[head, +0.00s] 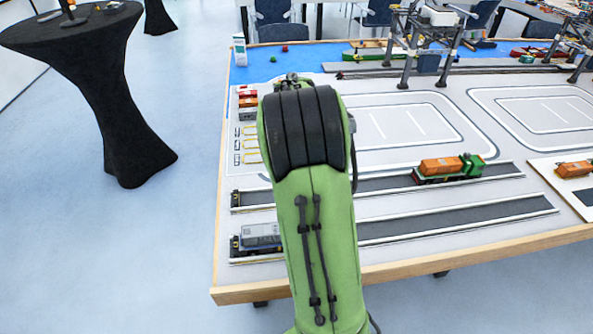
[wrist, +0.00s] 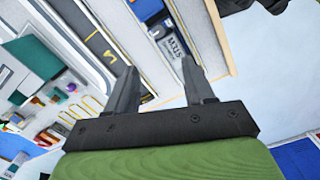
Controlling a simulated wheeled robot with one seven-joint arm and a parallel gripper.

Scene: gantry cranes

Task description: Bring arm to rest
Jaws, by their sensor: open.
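My gripper shows in the wrist view (wrist: 158,82), with its two dark fingers apart and nothing between them. In the wrist view it is over the left end of the table, with a grey wagon (wrist: 168,38) beyond the fingertips. In the head view my green arm rises in front of the table (head: 240,292) and hides part of it. The fingers are hidden behind the arm there. The grey-blue wagon (head: 262,237) stands on the near track, beside the arm.
A green and orange train (head: 450,168) stands on the second track. A gantry crane (head: 428,40) stands at the back. Red and orange trucks (head: 248,103) are at the table's left side. A black-draped round table (head: 95,85) stands at left, with open floor between.

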